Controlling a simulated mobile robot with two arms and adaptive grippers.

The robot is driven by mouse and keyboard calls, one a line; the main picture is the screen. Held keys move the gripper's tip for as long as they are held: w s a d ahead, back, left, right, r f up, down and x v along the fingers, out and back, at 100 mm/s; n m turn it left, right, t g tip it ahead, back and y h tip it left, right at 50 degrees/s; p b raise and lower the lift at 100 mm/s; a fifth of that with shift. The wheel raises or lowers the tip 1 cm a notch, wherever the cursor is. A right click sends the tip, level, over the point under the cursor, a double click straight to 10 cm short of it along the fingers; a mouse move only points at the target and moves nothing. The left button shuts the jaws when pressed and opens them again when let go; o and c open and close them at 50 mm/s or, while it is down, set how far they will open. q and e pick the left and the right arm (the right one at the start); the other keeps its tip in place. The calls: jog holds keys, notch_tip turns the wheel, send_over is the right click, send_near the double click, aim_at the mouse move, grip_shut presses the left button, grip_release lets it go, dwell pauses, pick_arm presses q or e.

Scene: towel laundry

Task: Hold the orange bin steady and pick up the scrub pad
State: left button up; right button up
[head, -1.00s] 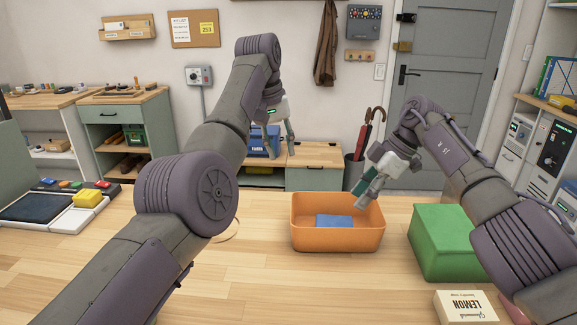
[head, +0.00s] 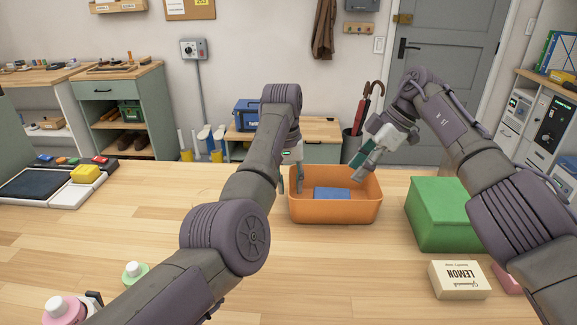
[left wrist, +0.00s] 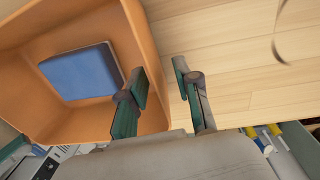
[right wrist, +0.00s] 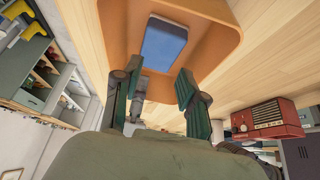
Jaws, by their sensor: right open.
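The orange bin (head: 335,209) stands on the wooden table, with the blue scrub pad (head: 331,193) lying flat on its floor. My left gripper (head: 292,182) is at the bin's left wall. In the left wrist view its open fingers (left wrist: 162,92) are apart, one over the bin's inside and one outside, with the rim between them; I cannot tell whether they touch it. My right gripper (head: 360,160) is open and empty above the bin's right side, tilted in. In the right wrist view the pad (right wrist: 165,38) shows beyond its fingers (right wrist: 184,92).
A green box (head: 440,212) stands right of the bin, with a lemon soap box (head: 459,279) in front of it. Bottles with pink (head: 60,308) and green (head: 134,272) parts are at the front left.

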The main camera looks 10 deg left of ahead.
pick_arm(q)
jog(key=shift+f, duration=0.85)
grip_shut()
